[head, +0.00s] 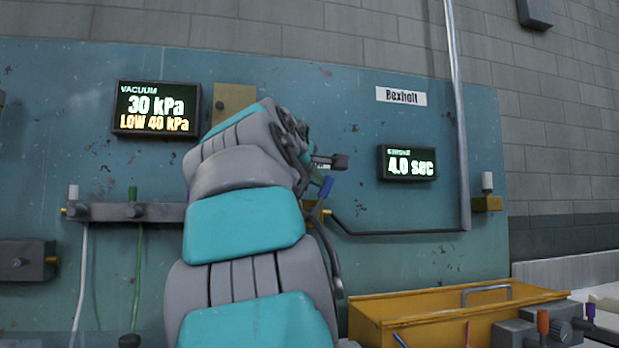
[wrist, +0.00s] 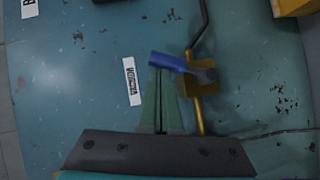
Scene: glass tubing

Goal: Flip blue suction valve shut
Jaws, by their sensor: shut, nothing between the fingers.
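The blue valve lever (wrist: 167,62) lies crosswise in the wrist view, slightly tilted, running from a grey-brown valve body (wrist: 201,78) on a brass fitting. My gripper (wrist: 160,72) is shut and empty. Its green fingers point at the lever, with their tips at or just under its lower edge; whether they touch it I cannot tell. In the head view a small piece of the blue lever (head: 325,186) shows beside my gripper (head: 317,176), and the valve is mostly hidden by my arm.
The teal panel carries a vacuum display (head: 156,108) reading 30 kPa, low 40 kPa, and a stroke display (head: 407,163). A dark pipe (head: 395,233) runs right from the valve.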

